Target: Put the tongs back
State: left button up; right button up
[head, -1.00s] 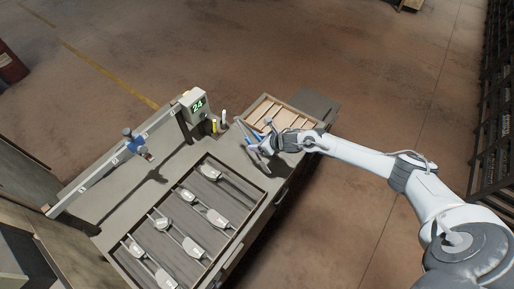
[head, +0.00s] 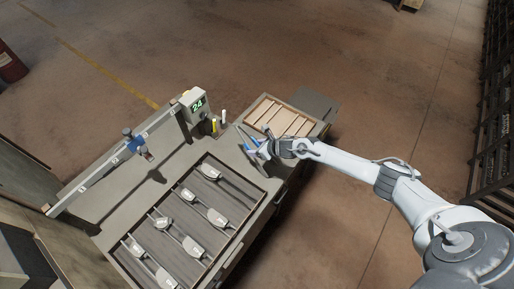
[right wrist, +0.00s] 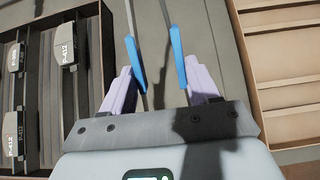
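The tongs, with two blue handles and thin grey arms, lie over the grey worktop left of the wooden tray in the head view (head: 251,142). In the right wrist view, the blue handles (right wrist: 137,62) lie between the two pale purple fingers of my right gripper (right wrist: 162,82), one handle against each finger. The handles are spread apart, and the arms run away from me past the top edge. My right gripper also shows in the head view (head: 259,150), low over the worktop's right side. Whether the tongs touch the worktop is unclear. My left gripper is out of view.
The divided wooden tray (head: 305,117) is behind my gripper. A display reading 24 (head: 195,104), a rail with a blue clamp (head: 133,143) and upright markers (head: 223,117) stand at the back.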

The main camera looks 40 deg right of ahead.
jog(key=o, duration=0.5)
jog(key=shift+o, duration=0.2)
